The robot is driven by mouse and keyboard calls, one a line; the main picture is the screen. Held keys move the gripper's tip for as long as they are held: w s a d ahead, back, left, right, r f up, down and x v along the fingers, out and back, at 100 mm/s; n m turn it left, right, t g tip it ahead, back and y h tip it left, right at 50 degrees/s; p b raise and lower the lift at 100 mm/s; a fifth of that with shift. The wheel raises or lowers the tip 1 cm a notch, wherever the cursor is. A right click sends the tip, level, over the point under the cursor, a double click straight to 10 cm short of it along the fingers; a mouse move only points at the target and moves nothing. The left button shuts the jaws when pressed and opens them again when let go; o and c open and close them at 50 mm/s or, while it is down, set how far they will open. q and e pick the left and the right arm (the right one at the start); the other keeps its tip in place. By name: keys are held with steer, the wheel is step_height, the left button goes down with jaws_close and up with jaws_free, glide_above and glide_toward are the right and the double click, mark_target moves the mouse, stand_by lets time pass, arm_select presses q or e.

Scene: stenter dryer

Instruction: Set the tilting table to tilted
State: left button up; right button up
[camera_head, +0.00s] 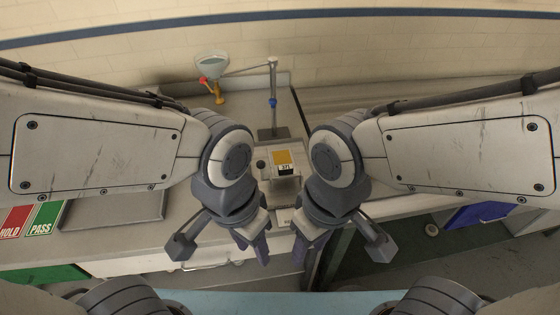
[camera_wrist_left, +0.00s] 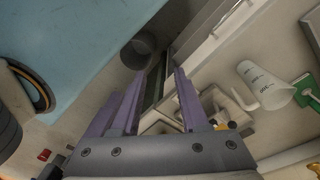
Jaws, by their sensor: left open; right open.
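A small pale device (camera_head: 284,186) with a yellow-and-black label marked 371 stands on the bench between my two arms. It may be the tilting table, but I cannot tell for sure, nor read its tilt. A pale device with a handle-like part also shows in the left wrist view (camera_wrist_left: 215,103), beyond the fingers. My left gripper (camera_head: 252,246) is open and empty, with purple fingers pointing down in front of the device. It also shows in the left wrist view (camera_wrist_left: 155,95). My right gripper (camera_head: 308,246) is open and empty, close to its right. My wrists partly hide the device.
An upright stand (camera_head: 272,105) with a blue clamp rises behind the device. An eyewash bowl (camera_head: 211,66) is at the back wall. A grey tray (camera_head: 115,212) and red and green HOLD/PASS signs (camera_head: 42,218) lie left. A white beaker (camera_wrist_left: 265,86) shows in the wrist view. Dark floor lies right.

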arm_select(q)
steer(key=shift+w+d, duration=0.15)
steer(key=shift+w, duration=0.25)
steer(key=c, duration=0.5)
steer(key=w+b, duration=0.1)
steer(key=w, duration=0.3)
steer(key=w+d+n+t+b, duration=0.1)
steer(key=w, duration=0.4)
steer(key=w+d+t+b, duration=0.1)
steer(key=w, duration=0.4)
steer(key=shift+d+f+n, duration=0.1)
steer(key=shift+d+n, duration=0.05)
steer(key=shift+n, duration=0.25)
jaws_close()
steer(key=w+a+n+t+b, duration=0.2)
steer(key=w+t, duration=0.1)
steer(key=w, duration=1.2)
steer(key=shift+w+a, duration=0.15)
steer(key=shift+w, duration=0.2)
